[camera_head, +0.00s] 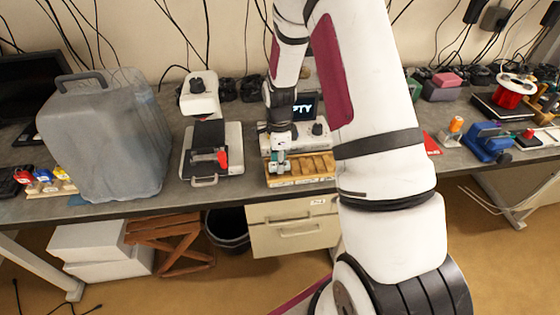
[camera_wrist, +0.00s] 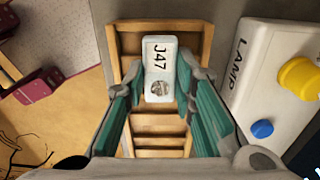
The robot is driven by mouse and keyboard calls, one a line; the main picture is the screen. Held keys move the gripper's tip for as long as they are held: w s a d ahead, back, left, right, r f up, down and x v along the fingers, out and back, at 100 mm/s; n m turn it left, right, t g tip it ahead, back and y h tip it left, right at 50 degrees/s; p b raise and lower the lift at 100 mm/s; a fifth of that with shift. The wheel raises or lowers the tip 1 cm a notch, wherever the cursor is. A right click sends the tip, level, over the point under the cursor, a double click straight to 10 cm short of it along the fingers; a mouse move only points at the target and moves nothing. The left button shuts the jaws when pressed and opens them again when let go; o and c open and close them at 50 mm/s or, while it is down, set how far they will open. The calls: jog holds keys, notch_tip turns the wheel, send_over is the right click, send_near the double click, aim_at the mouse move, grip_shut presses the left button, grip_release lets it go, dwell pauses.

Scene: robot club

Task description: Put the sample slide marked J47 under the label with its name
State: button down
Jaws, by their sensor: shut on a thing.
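The sample slide marked J47 (camera_wrist: 159,70) is a small white plate with black lettering and a round grey spot. It is upright in the wrist picture, between the fingertips of my gripper (camera_wrist: 162,92). The green-padded fingers are shut on it from both sides. Below it is a wooden slotted rack (camera_wrist: 158,128) with several cross slats; it also shows in the head view (camera_head: 322,166). My gripper (camera_head: 277,167) is over the left part of the rack in the head view. I cannot tell whether the slide touches the rack. No name label is readable.
A white box marked LAMP (camera_wrist: 243,65), with a yellow knob and a blue button, stands right beside the rack in the wrist view. A screen (camera_head: 305,107) stands behind it. A device with a red lever (camera_head: 211,150) and a large grey case (camera_head: 105,140) stand to the left.

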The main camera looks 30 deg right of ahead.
jog(key=shift+f, duration=0.15)
jog(key=c, duration=1.3)
grip_release()
jog(key=shift+c, duration=0.2)
notch_tip(320, 180, up, 12)
jog(key=b, duration=0.2)
jog(key=s+a+r+n+t, duration=0.1)
jog(key=s+a+r+n, duration=0.35)
jog(key=r, duration=0.25)
jog(key=s+a+r+n+t, duration=0.2)
jog(key=s+a+r+n, duration=0.1)
jog(key=r+n, duration=0.3)
jog(key=s+a+r+n+t, duration=0.1)
jog(key=s+a+r+n, duration=0.1)
jog(key=s+n, duration=0.4)
jog(key=s+a+r+n+t, duration=0.1)
jog(key=s+a+r+n, duration=0.2)
jog(key=s+r+n, duration=0.2)
jog(key=shift+s+r+n+t, duration=0.3)
jog(key=shift+s+n, duration=0.25)
jog(key=shift+s, duration=0.7)
